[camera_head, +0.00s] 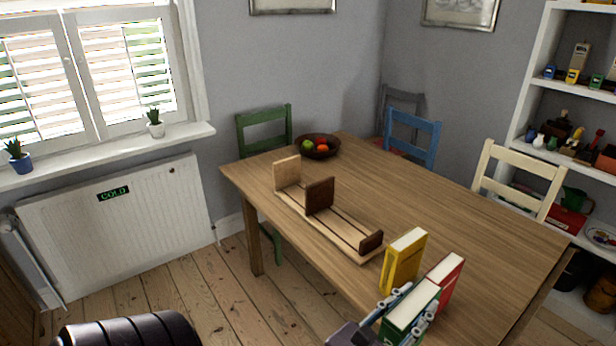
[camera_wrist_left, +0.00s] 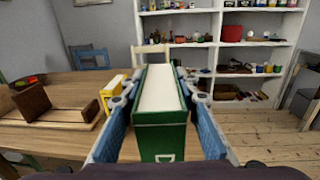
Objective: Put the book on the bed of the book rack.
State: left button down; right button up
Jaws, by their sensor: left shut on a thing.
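My left gripper (camera_head: 407,313) is shut on a green book (camera_head: 417,304), one finger on each side of its covers. In the left wrist view the green book (camera_wrist_left: 160,138) stands upright between the fingers, pale page edges upward. Whether its lower edge touches the table is hidden. A yellow book (camera_head: 405,258) and a red book (camera_head: 447,281) stand close to it near the table's edge. The wooden book rack (camera_head: 345,232) lies farther back, left of the books, its bed bare between the dark middle divider and the low dark end piece. My right gripper is not in view.
The wooden table (camera_head: 450,225) has wide free room right of the rack. A fruit bowl (camera_head: 318,148) stands at its far end. Green (camera_head: 264,117), blue (camera_head: 412,135) and cream (camera_head: 515,170) chairs stand around it. A white shelf (camera_head: 535,75) is at the right.

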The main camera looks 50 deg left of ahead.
aim_at(325, 202)
jog(key=i+j+u, duration=0.35)
jog(key=j, duration=0.45)
jog(key=i+j+u, duration=0.35)
jog(key=j, duration=0.4)
jog(key=i+j+u, duration=0.35)
jog(key=i+j, duration=0.2)
